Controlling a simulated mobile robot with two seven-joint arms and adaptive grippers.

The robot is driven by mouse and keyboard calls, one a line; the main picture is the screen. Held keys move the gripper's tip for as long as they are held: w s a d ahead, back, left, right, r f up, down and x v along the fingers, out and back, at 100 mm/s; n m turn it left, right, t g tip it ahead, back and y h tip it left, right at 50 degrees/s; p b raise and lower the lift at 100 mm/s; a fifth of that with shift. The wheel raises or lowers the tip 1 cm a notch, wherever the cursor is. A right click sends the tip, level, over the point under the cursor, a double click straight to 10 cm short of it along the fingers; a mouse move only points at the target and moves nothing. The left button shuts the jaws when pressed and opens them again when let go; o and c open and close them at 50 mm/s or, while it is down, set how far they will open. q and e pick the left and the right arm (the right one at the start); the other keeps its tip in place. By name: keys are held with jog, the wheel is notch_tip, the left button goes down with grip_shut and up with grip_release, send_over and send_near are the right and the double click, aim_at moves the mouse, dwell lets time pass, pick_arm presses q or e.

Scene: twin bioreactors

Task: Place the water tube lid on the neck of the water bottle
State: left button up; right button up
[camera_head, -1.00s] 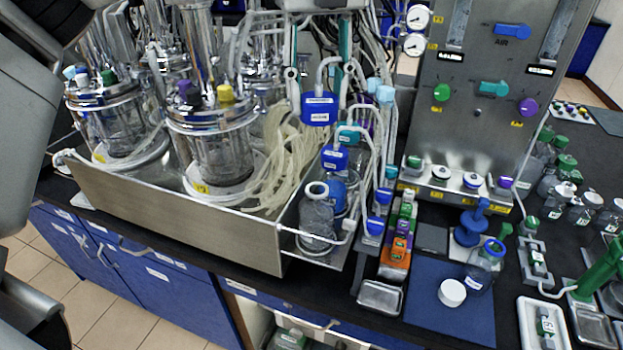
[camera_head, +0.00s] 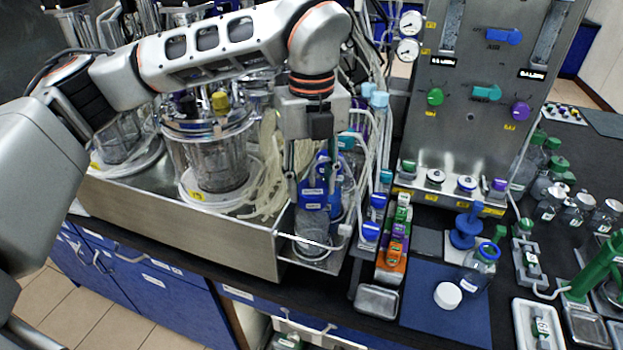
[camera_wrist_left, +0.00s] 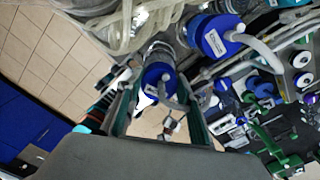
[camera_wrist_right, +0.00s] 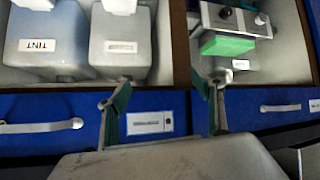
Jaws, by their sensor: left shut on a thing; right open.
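The water tube lid (camera_head: 314,199) is blue with a white label and a pale tube. My left gripper (camera_head: 313,182) comes down from above and is shut on it. In the left wrist view the lid (camera_wrist_left: 156,76) sits between the two fingers. The clear water bottle (camera_head: 310,246) stands upright in the tray's front right corner, directly under the lid. Its neck is hidden by the lid and fingers, so I cannot tell whether the lid touches or sits on it. My right gripper (camera_wrist_right: 163,98) is open and empty, in front of the cabinet drawers.
A second labelled blue lid (camera_wrist_left: 221,37) with a tube is close to the left gripper. Glass reactor vessels (camera_head: 216,160) and loose tubing (camera_head: 268,165) crowd the metal tray (camera_head: 190,232). A blue mat (camera_head: 425,318) with a white cap (camera_head: 447,295) lies right.

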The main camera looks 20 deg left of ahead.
aim_at(311, 186)
pick_arm(q)
jog(key=shift+f, duration=0.15)
jog(key=o, duration=0.9)
jog(key=shift+o, duration=0.2)
notch_tip(311, 186, up, 12)
jog(key=b, duration=0.1)
jog(key=shift+r, duration=0.2)
jog(key=shift+f, duration=0.1)
